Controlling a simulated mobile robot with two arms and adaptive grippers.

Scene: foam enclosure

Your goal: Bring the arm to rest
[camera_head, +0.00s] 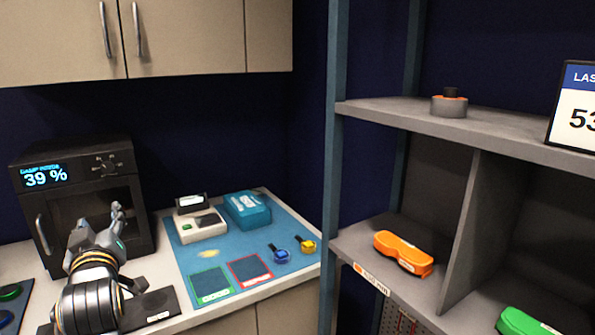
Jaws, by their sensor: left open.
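My left arm comes in at the lower left. Its gripper (99,220) is open, with nothing seen between its fingers. It shows in front of a black oven-like box (118,162) with a lit display reading 39 %. The gripper's distance from the box front is hard to judge. My right gripper is not in view.
A blue mat (225,262) holds a white device (198,228), a teal box (247,210), and blue (280,255) and yellow (307,246) small items. At right, a grey shelf (385,110) holds orange (404,252) and green (525,322) cases. Cabinets (190,40) hang above.

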